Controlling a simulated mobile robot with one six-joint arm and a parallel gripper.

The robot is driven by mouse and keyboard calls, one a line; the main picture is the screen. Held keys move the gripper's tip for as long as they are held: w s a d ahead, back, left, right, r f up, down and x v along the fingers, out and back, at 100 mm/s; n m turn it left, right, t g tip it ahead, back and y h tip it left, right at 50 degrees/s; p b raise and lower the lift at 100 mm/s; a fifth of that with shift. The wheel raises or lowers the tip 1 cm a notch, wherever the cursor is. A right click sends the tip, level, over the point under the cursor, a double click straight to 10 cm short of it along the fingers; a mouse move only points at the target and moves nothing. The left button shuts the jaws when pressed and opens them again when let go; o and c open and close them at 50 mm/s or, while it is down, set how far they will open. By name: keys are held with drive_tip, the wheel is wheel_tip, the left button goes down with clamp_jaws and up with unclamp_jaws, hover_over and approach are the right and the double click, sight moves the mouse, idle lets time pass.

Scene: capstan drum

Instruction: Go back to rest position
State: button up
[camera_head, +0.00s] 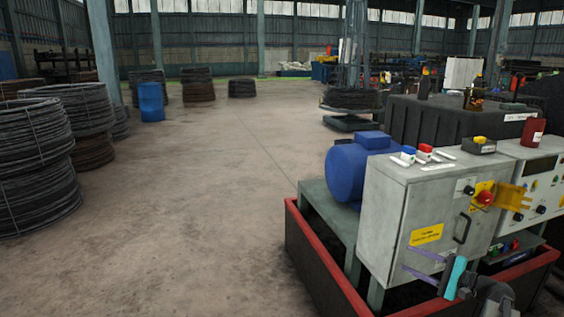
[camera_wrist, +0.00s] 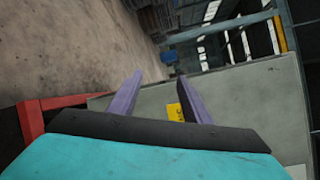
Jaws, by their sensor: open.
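My gripper (camera_head: 407,259) is at the lower right of the head view, in front of the grey control cabinet (camera_head: 385,230). Its two purple fingers are spread apart and point left, with nothing between them. The teal gripper body and part of my arm show to the right of the fingers. In the wrist view the open fingers (camera_wrist: 160,78) reach up past the cabinet face (camera_wrist: 240,100). I cannot tell the exact gap between fingers and cabinet.
The cabinet carries a yellow lever with a red knob (camera_head: 485,198) and a black handle (camera_head: 462,229). A blue motor (camera_head: 348,170) sits behind it. A red-rimmed tray (camera_head: 330,258) surrounds the base. Wire coils (camera_head: 35,165) stand left; the middle floor is clear.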

drive_tip(key=s+a+f+n+g+y+p, duration=0.1)
drive_tip(key=a+f+g, duration=0.2)
drive_tip(key=a+f, duration=0.65)
drive_tip(key=a+f+n+g+p, duration=0.1)
drive_tip(key=a+f+g, duration=0.35)
drive_tip(key=a, duration=0.75)
drive_tip(key=s+a+f+n+g+h+p, duration=0.1)
drive_tip(key=s+a+f+n+g, duration=0.3)
drive_tip(key=s+a+f, duration=1.05)
drive_tip(key=s+a+f+n+g+h+p, duration=0.1)
drive_tip(key=s+a+f+n+g+h, duration=0.15)
drive_tip(key=s+f, duration=0.5)
drive_tip(key=s+a+f+n+g+h+p, duration=0.1)
drive_tip(key=s+a+f+n+g+h, duration=0.25)
drive_tip(key=s, duration=0.75)
drive_tip(key=s+d+f+n+h, duration=0.1)
drive_tip(key=s+d+f+h, duration=0.1)
drive_tip(key=d, duration=0.4)
drive_tip(key=s+d+f+n+g+h, duration=0.1)
drive_tip(key=s+d+f+h, duration=0.1)
drive_tip(key=d, duration=0.4)
drive_tip(key=s+h, duration=0.1)
drive_tip(key=s, duration=0.1)
drive_tip(key=shift+s+f+n, duration=0.15)
drive_tip(key=shift+s+n, duration=0.2)
drive_tip(key=shift+n, duration=0.05)
